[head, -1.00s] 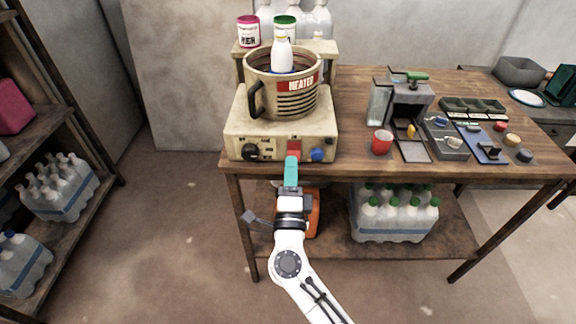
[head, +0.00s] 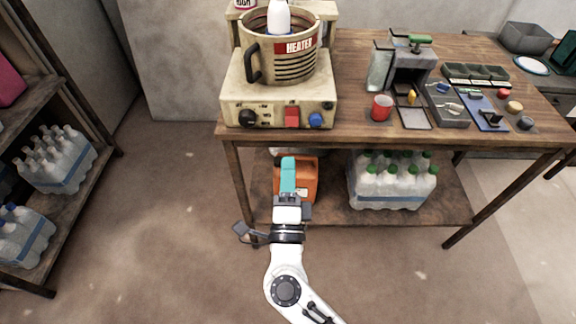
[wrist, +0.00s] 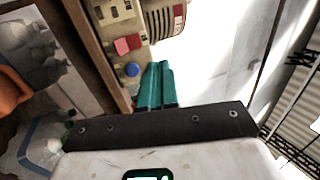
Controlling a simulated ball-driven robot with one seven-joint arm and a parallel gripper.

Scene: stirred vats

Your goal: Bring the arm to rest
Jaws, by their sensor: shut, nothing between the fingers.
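My gripper (head: 288,177) has teal fingers that are shut and empty. In the head view it is in front of the wooden table, below the tabletop edge, with an orange container (head: 308,182) on the lower shelf behind it. In the wrist view the teal fingers (wrist: 158,85) lie side by side, pointing toward the heater base. The heater pot (head: 262,62) stands on its cream base (head: 262,98) on the table, with a white bottle (head: 279,17) upright in it. The base has a black knob, a red switch (head: 292,117) and a blue button (head: 316,120). The gripper is apart from them.
The table (head: 350,131) also bears a red cup (head: 382,107), a grey machine (head: 408,75) and small trays. Bottle packs (head: 392,182) stand on its lower shelf. A shelf rack (head: 75,105) stands at the left. The floor between rack and table is clear.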

